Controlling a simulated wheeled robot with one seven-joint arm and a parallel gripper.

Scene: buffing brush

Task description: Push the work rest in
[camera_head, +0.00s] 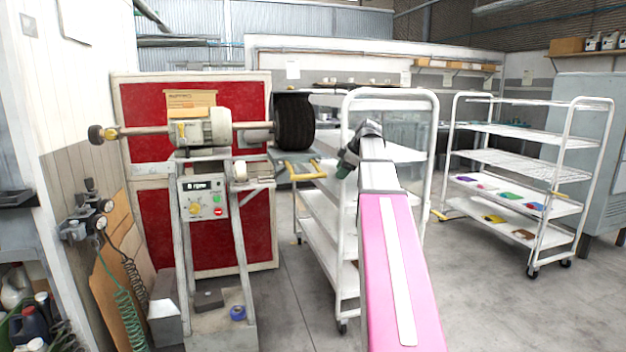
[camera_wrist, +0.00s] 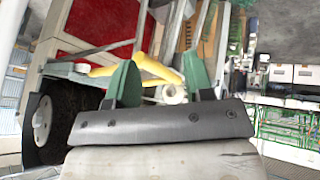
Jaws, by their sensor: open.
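The work rest (camera_head: 290,156) is a grey plate with a yellow handle (camera_head: 303,172). It sits just below the black buffing brush (camera_head: 294,122) on the machine's right side. My gripper (camera_head: 347,164) is to the right of the handle, at about its height. In the wrist view my gripper (camera_wrist: 161,78) has its two green fingers apart with nothing held. The yellow handle (camera_wrist: 152,66) shows at and between the fingertips there; I cannot tell if they touch it. The dark brush (camera_wrist: 65,120) is at the left of the wrist view.
The machine's control box (camera_head: 204,197) is on the stand below the motor (camera_head: 200,128). A white shelf cart (camera_head: 319,235) stands close behind my arm. Another cart (camera_head: 510,205) with coloured items is at the right. Open floor lies between them.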

